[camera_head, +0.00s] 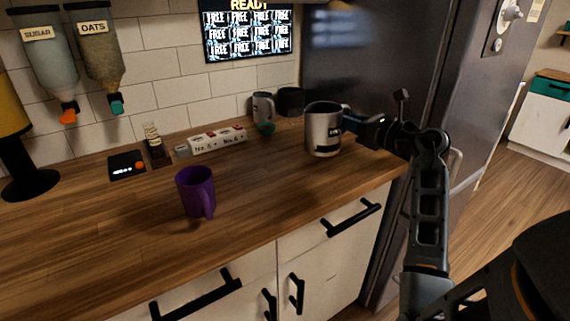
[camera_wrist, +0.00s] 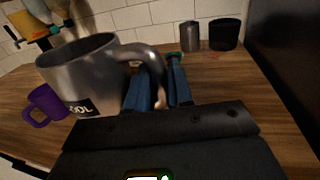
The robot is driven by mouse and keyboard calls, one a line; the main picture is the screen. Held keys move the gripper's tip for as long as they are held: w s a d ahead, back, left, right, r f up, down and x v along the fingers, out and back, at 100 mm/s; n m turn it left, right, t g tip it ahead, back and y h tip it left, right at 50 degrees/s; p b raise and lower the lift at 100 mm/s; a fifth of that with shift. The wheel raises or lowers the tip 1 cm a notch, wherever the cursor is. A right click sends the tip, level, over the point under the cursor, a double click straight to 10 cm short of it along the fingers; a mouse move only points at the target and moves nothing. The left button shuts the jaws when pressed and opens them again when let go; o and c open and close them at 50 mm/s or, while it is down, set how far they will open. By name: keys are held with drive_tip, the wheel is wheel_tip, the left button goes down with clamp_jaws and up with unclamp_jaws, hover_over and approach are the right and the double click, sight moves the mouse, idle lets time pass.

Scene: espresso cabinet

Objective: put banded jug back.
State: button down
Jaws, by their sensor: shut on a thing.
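A grey metal jug (camera_head: 322,134) with a dark lettered label is at the right part of the counter in the head view. It fills the upper left of the wrist view (camera_wrist: 85,75), roughly upright, its handle towards me. My gripper (camera_head: 352,121) is shut on its handle from the right; the blue fingers (camera_wrist: 160,82) show on both sides of the handle in the wrist view. I cannot tell whether its base touches the counter. Another grey jug (camera_head: 263,106) and a black container (camera_head: 290,101) stand at the back by the wall.
A purple mug (camera_head: 196,190) stands on the wooden counter (camera_head: 255,205) at the left front. A white labelled block (camera_head: 218,140), small bottle (camera_head: 154,143) and black scale (camera_head: 127,165) line the back. A dark fridge (camera_head: 375,60) bounds the right. The counter's middle is clear.

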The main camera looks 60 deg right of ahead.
drive_tip(key=shift+w+a+f, duration=0.35)
drive_tip(key=shift+w+f, duration=1.45)
drive_tip(key=shift+w+a+f, duration=0.35)
drive_tip(key=shift+w+f, duration=1.4)
drive_tip(key=shift+w, duration=0.1)
drive_tip(key=shift+w+a+f, duration=0.35)
drive_tip(key=shift+w+f, duration=1.45)
drive_tip(key=shift+f, duration=0.15)
drive_tip(key=c, duration=1)
unclamp_jaws()
drive_tip(key=shift+s+r+p, duration=0.1)
drive_tip(key=shift+r+p, duration=0.1)
drive_tip(key=shift+p, duration=0.1)
drive_tip(key=b+v, duration=0.1)
drive_tip(key=v, duration=1.1)
drive_tip(key=shift+b, duration=0.35)
